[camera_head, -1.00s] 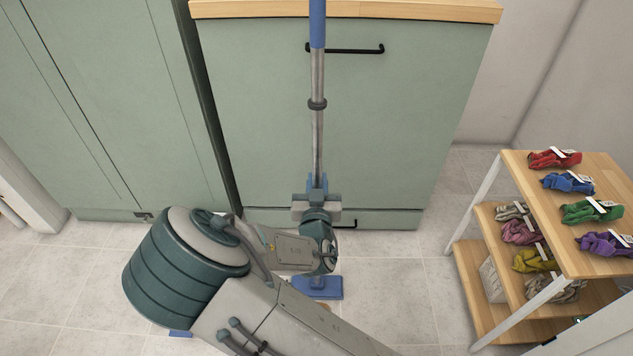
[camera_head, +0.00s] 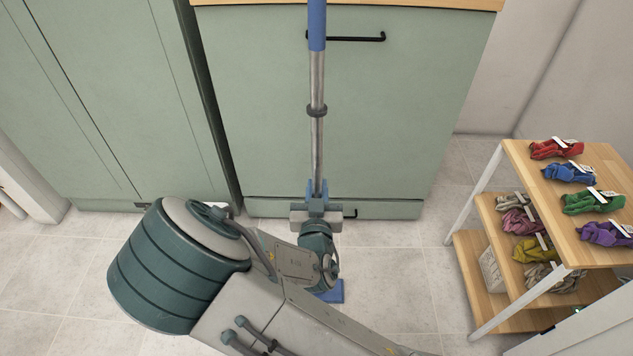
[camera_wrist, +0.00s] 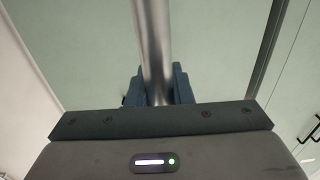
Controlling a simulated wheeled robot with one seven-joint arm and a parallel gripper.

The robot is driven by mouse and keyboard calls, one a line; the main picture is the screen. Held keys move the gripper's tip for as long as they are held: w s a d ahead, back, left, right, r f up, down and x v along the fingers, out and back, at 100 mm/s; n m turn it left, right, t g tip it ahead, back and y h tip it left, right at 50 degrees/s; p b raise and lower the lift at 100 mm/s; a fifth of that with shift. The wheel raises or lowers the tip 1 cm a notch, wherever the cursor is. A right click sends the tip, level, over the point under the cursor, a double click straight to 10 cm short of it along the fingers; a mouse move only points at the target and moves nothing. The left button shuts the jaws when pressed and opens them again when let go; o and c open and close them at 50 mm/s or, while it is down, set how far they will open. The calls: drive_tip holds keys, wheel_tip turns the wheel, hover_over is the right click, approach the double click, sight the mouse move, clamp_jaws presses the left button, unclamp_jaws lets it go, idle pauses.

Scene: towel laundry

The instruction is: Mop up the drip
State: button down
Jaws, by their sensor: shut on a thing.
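The mop stands nearly upright, with a blue grip and a metal pole (camera_head: 317,145) in front of the green cabinet. My gripper (camera_head: 317,197) is shut on the lower part of the pole. In the wrist view my gripper (camera_wrist: 160,88) has a blue-grey finger on each side of the pole (camera_wrist: 153,45). The blue mop head (camera_head: 332,292) is on the floor below, mostly hidden by my arm. I see no drip on the visible floor; the patch around the mop head is partly behind my arm.
A green cabinet (camera_head: 400,120) with black handles stands straight ahead. A wooden shelf unit (camera_head: 520,160) at the right holds several coloured, tagged cloth bundles. Tiled floor (camera_head: 390,285) is clear between the mop and the shelf.

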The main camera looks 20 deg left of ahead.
drive_tip(key=s+g+p, duration=0.1)
drive_tip(key=s+p, duration=0.6)
drive_tip(key=w, duration=0.2)
drive_tip(key=w+b, duration=0.1)
drive_tip(key=w, duration=0.1)
drive_tip(key=shift+w+f, duration=0.1)
drive_tip(key=shift+f, duration=0.3)
idle(0.8)
drive_tip(key=shift+d+b, duration=0.1)
drive_tip(key=shift+b, duration=0.35)
